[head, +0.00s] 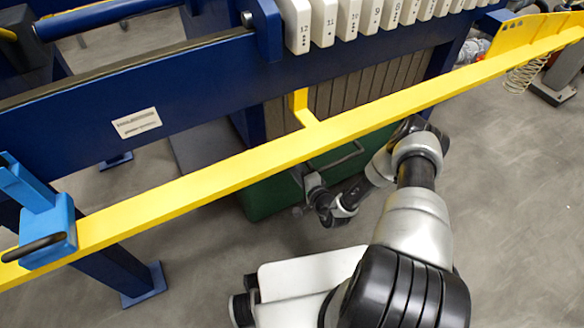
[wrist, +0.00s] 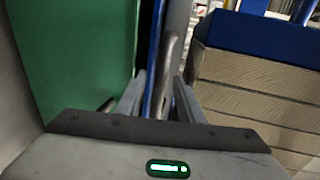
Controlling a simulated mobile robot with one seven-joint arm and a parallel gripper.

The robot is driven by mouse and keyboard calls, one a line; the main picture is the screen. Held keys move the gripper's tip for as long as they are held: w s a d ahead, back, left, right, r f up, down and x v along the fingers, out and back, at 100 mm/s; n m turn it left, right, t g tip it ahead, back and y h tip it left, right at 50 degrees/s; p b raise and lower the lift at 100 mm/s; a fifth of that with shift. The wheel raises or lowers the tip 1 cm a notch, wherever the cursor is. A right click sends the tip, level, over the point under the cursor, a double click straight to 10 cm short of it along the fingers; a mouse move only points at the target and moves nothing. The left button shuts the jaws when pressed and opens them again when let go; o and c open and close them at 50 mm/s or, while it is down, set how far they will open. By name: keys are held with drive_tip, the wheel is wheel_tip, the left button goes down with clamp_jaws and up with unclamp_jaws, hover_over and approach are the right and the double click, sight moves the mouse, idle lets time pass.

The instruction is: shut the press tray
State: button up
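The press tray is a green box (head: 268,200) low under the press, partly hidden by the yellow rail and my arm. A dark handle bar (head: 345,158) shows on its upper side. My gripper (head: 305,186) is at the green tray, close to the left end of the handle. In the wrist view a green panel (wrist: 75,50) fills the left side. The fingers (wrist: 158,85) stand apart, with a gap visible between them. A blue upright and a grey metal bar (wrist: 170,70) show in that gap. I cannot tell whether the fingers touch the handle.
A long yellow rail (head: 220,178) crosses in front of the press, above my forearm. The blue press frame (head: 75,110) and numbered white plate ends (head: 350,15) are behind it. Stacked pale plates (wrist: 260,95) are at right in the wrist view. Grey floor (head: 510,200) is open at right.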

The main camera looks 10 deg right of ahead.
drive_tip(key=shift+x, duration=0.8)
clamp_jaws()
